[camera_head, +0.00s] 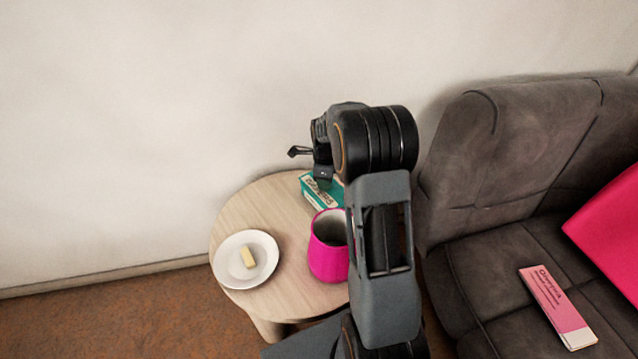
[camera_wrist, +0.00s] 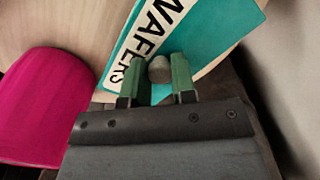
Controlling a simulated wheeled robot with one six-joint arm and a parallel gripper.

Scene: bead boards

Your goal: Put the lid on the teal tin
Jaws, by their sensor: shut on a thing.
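My gripper (camera_wrist: 159,72) has its two green fingers shut on a small round grey-brown knob (camera_wrist: 159,68) in the wrist view. I cannot tell what the knob belongs to; no lid disc shows. Beyond the fingers lies a teal packet with a white panel lettered WAFERS (camera_wrist: 213,35). In the head view this teal packet (camera_head: 309,190) lies at the back of the round table, just below my gripper, partly hidden by my arm. No separate teal tin can be made out; my arm hides part of the table's right side.
A grey sofa (camera_head: 470,230) stands at right with a pink box (camera_head: 553,302) and a magenta cushion (camera_head: 612,235). A wall is behind.

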